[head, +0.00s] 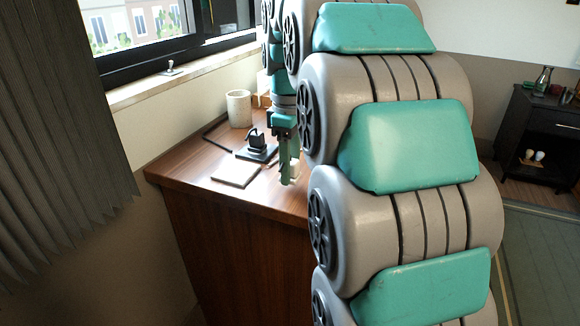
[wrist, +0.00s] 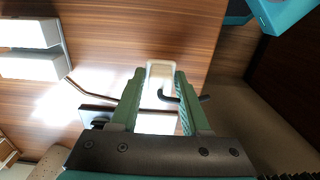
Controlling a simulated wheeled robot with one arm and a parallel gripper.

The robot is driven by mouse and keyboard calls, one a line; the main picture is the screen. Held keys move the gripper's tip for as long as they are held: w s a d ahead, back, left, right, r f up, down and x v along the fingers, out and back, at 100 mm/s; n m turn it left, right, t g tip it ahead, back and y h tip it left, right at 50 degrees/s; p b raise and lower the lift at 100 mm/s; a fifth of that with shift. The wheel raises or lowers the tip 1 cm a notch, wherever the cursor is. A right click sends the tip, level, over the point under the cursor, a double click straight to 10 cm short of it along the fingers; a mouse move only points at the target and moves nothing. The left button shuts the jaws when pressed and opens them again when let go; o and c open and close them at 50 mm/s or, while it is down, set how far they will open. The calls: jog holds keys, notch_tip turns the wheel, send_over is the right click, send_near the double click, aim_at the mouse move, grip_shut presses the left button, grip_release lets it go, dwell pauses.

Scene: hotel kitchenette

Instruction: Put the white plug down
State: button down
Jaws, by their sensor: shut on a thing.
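My gripper (head: 289,165) hangs over the wooden counter (head: 200,162), near its front edge, in the head view. In the wrist view its two green fingers (wrist: 160,85) point away from the camera, shut on the white plug (wrist: 161,70). The plug is a small, pale, rounded block between the fingertips. A dark bent piece shows beside it at the right finger; I cannot tell whether it belongs to the plug. In the head view only a pale bit of the plug (head: 295,170) shows beside the fingers. Any gap between plug and counter is unclear.
A black object on a dark base (head: 257,152) stands just left of my gripper. A pale flat pad (head: 236,174) lies in front of it, and a textured pale cup (head: 239,108) stands behind. Bare wood shows at the counter's left. My arm hides the right side.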

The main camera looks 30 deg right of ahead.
jog(key=shift+f, duration=0.4)
jog(key=shift+f, duration=0.1)
jog(key=shift+f, duration=0.5)
jog(key=shift+c, duration=1.9)
grip_release()
jog(key=shift+r, duration=0.1)
jog(key=shift+r+p, duration=0.3)
jog(key=shift+r, duration=4)
